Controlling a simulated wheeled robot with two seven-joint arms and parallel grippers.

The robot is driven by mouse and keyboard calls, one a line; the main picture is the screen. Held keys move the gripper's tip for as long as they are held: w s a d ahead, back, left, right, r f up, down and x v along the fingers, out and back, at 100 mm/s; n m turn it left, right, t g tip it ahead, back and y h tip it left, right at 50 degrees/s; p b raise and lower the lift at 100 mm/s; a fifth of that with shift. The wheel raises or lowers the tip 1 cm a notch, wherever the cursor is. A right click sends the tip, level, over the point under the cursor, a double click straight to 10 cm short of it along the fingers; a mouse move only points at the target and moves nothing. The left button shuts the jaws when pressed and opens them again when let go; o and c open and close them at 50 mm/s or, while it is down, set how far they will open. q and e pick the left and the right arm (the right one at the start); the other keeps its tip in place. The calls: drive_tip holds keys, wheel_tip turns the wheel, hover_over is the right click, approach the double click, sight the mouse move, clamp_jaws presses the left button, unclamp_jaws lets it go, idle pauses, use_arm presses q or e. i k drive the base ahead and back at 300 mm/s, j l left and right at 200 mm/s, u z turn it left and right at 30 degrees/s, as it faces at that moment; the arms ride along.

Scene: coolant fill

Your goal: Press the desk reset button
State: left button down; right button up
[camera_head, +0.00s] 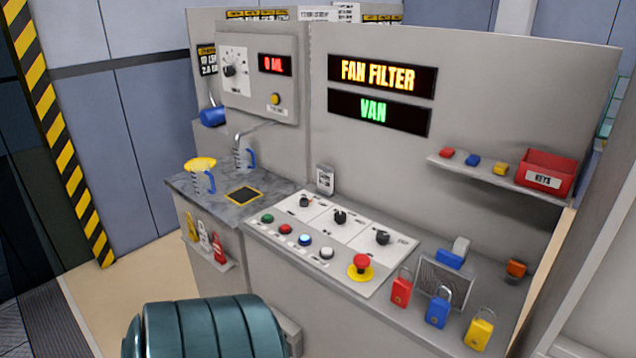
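The desk's sloped control panel (330,238) is in the middle of the head view. Along its front edge are a green button (267,218), a red button (286,228), a blue button (305,240) that looks lit and a white button (327,253). A red mushroom button (360,264) on a yellow base is at the panel's front right. The button labels are too small to read, so I cannot tell which is marked reset. Neither of my grippers is in view.
A teal ribbed rounded shape (205,325) stands in front of the desk. Red, blue and yellow padlocks (437,310) are right of the panel. A marble counter (215,200) with jugs is at left. Signs read "FAN FILTER" (380,75) and "VAN" (375,111). Space above the buttons is clear.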

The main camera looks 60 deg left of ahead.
sight(305, 238)
drive_tip(key=u, duration=2)
